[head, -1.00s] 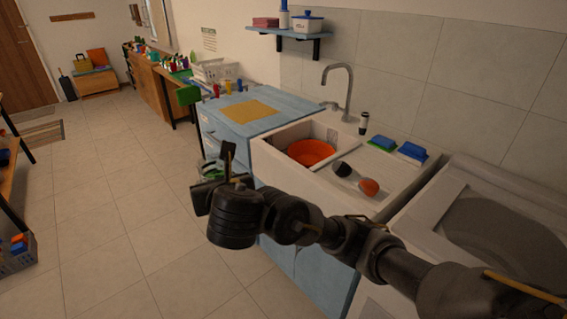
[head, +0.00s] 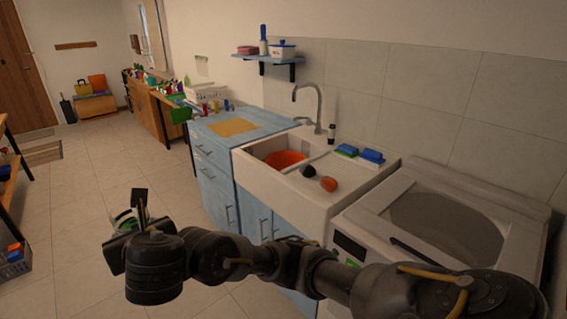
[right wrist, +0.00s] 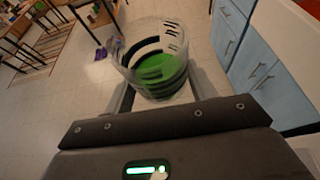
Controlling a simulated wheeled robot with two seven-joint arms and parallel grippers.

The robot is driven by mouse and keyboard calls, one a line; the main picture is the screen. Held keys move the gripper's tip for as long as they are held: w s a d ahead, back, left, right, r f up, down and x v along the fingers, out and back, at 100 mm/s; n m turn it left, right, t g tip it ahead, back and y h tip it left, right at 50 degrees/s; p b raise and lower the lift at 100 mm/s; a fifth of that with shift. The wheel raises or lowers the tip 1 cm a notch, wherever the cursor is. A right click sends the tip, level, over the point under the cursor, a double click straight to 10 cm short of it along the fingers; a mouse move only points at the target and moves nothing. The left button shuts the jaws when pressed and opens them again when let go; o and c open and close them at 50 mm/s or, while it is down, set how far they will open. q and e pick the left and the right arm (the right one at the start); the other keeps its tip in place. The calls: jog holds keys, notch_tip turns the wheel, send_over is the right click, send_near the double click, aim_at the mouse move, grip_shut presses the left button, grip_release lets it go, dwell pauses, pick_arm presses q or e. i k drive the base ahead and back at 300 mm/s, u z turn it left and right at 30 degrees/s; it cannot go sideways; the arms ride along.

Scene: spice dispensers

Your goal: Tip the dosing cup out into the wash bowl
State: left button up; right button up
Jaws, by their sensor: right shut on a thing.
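The dosing cup (right wrist: 158,66) is clear, with dark markings and green contents in its lower part. My right gripper (right wrist: 159,92) is shut on it, one finger on each side, in the right wrist view. In the head view my right gripper (head: 138,212) is at the lower left, over the floor, and mostly hides the cup (head: 121,221). The wash bowl (head: 284,158) is orange and sits in the white sink, well apart from the gripper; the sink's front wall hides its lower part. My left gripper is not in view.
The white sink (head: 272,200) has a tall tap (head: 319,103) behind it. A dark and an orange round-ended item (head: 328,184) lie on its right side, with sponges (head: 371,157) behind. A washing machine (head: 440,225) stands right.

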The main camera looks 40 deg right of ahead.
aim_at(281, 161)
jog(key=u, duration=0.35)
jog(key=i, duration=2.05)
jog(key=z, duration=0.6)
jog(key=i, duration=0.75)
jog(key=z, duration=1.45)
jog(key=i, duration=0.55)
jog(key=z, duration=0.5)
